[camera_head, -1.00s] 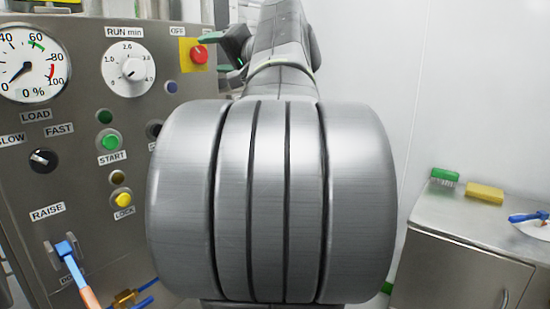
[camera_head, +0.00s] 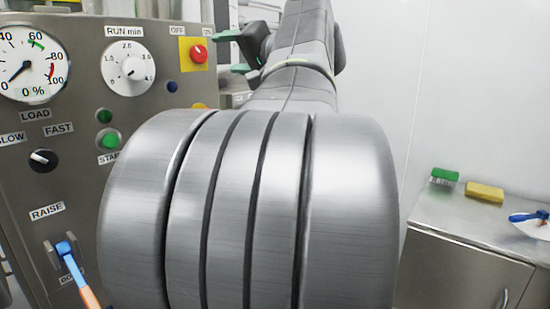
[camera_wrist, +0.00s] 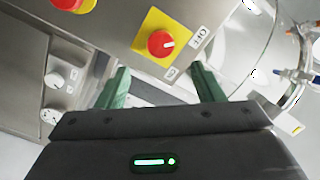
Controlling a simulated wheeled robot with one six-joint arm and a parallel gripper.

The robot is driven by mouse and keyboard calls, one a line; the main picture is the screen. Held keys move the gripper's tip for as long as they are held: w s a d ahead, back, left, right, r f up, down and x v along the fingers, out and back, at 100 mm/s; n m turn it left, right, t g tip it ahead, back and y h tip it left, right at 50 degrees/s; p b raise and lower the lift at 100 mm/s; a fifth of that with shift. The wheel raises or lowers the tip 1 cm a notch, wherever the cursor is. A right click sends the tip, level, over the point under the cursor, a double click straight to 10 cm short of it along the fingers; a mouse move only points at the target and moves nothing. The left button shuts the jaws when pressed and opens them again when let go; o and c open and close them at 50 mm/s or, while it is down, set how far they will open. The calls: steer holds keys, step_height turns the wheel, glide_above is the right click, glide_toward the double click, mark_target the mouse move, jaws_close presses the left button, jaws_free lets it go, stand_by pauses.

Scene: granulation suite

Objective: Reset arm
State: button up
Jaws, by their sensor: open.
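My gripper (camera_head: 229,52) shows at the top of the head view beside the panel, partly hidden by my own arm. In the wrist view my gripper (camera_wrist: 160,68) has two green fingers spread apart with nothing between them. The red rotary switch (camera_head: 198,54) on its yellow plate sits left of the gripper in the head view. It also shows in the wrist view (camera_wrist: 160,43), just beyond and between the fingertips, apart from them. My large grey arm joint fills the middle of the head view and hides the lower right of the panel.
The control panel (camera_head: 75,185) stands on the left, with a gauge (camera_head: 27,65), a run dial (camera_head: 128,68) and a blue-and-orange lever (camera_head: 72,262). At right, a steel cabinet (camera_head: 450,268) bears a green brush (camera_head: 445,175) and a yellow sponge (camera_head: 485,192). The wall between is bare.

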mark_target(201, 55)
steer(key=x, duration=1)
steer(key=shift+r+m+p, duration=0.25)
steer(key=shift+m+p, duration=0.25)
steer(key=shift+p, duration=0.5)
steer(key=shift+s+d+r+m+p, duration=0.1)
steer(key=shift+s+d+m+p, duration=0.1)
steer(key=shift+m+p, duration=0.7)
steer(key=m+p, duration=0.4)
steer(key=p, duration=0.1)
steer(key=shift+w+m, duration=0.15)
steer(key=shift+m, duration=0.25)
steer(key=m+p, duration=0.6)
steer(key=p, duration=0.1)
steer(key=shift+p, duration=0.4)
steer(key=shift+m+p, duration=1.2)
steer(key=shift+f+m, duration=0.3)
steer(key=shift+f, duration=0.05)
